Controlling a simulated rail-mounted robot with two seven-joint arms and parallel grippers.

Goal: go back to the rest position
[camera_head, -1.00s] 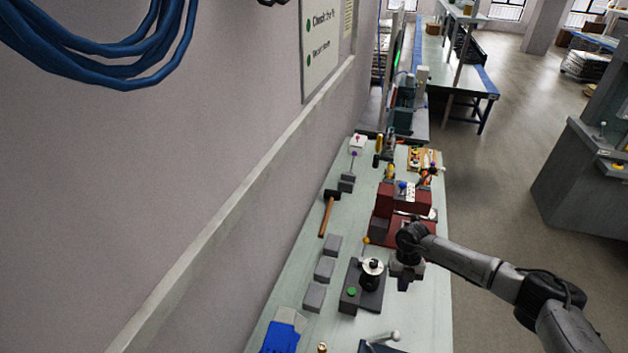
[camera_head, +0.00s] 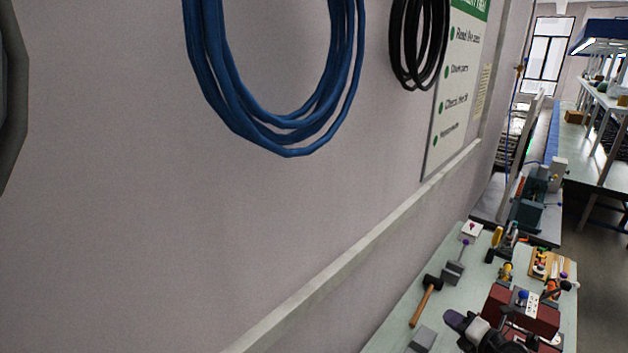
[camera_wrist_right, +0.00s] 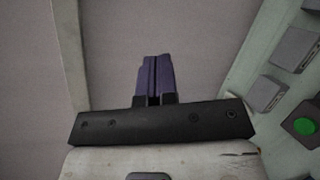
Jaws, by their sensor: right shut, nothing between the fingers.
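My right gripper (camera_wrist_right: 154,75) shows in the right wrist view, its two purple-tinted fingers pressed together with nothing between them. In the head view my right arm's dark end (camera_head: 478,330) is at the bottom right, over the workbench (camera_head: 392,335) and in front of the red machine (camera_head: 537,318). My left gripper is in neither view.
A hammer (camera_head: 426,302) and grey blocks lie on the bench beside the wall (camera_head: 250,230). In the wrist view, grey blocks (camera_wrist_right: 264,93) and a green button (camera_wrist_right: 304,125) are at the right. Blue cable (camera_head: 285,135) hangs on the wall.

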